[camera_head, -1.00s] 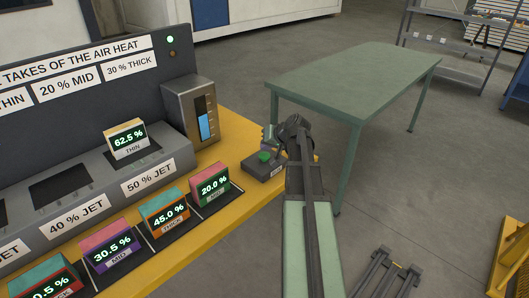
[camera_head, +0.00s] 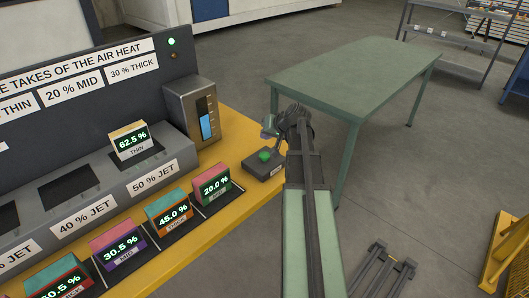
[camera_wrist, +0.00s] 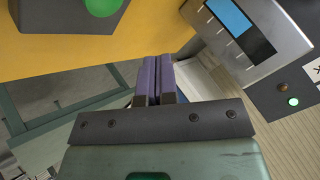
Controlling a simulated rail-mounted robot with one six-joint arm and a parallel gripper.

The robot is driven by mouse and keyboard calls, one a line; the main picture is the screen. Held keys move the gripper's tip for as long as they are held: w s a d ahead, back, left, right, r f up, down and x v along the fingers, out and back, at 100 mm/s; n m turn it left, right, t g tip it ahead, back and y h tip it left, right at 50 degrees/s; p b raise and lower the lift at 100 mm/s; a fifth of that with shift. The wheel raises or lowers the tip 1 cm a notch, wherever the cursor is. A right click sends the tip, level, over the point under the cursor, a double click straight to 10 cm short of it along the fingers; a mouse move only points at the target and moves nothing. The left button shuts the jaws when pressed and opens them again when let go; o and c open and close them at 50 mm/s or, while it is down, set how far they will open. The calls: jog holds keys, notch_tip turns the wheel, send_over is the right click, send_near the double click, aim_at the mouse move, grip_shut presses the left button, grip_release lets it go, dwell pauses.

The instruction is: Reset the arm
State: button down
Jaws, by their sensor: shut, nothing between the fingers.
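My gripper (camera_head: 268,126) is at the end of my arm, above and just behind the grey button box (camera_head: 262,168) with a green button (camera_head: 264,156). In the wrist view my gripper (camera_wrist: 155,72) shows two purple-padded fingers pressed together with nothing between them. The green button also shows at the top left of the wrist view (camera_wrist: 102,5), apart from the fingers. In the head view my arm partly hides the gripper, and the fingertips are small.
Coloured blocks with percent displays, such as the 20.0 % block (camera_head: 214,186), line the yellow bench (camera_head: 230,205). A gauge box (camera_head: 197,112) stands left of my gripper. A green table (camera_head: 350,80) stands behind. A green lamp (camera_head: 171,41) is lit.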

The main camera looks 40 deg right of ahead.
dwell(0.4)
jog(key=s+a, duration=0.1)
jog(key=s+f+g, duration=0.1)
jog(key=s+a+f+g, duration=0.1)
jog(key=s, duration=0.1)
jog(key=shift+s+a+f+m, duration=0.1)
jog(key=shift+a+m, duration=0.2)
jog(key=shift+a, duration=0.05)
jog(key=s+a+n+g, duration=0.2)
jog(key=s+a, duration=0.1)
jog(key=a, duration=0.8)
jog(key=s+a+n+g+h+p, duration=0.1)
jog(key=s+a+n+g, duration=0.1)
jog(key=a, duration=1)
jog(key=s+a+n+g+h+p, duration=0.1)
jog(key=s+a+n+g, duration=0.2)
jog(key=a, duration=0.8)
jog(key=shift+s+a+f, duration=0.35)
jog(key=shift+s, duration=0.65)
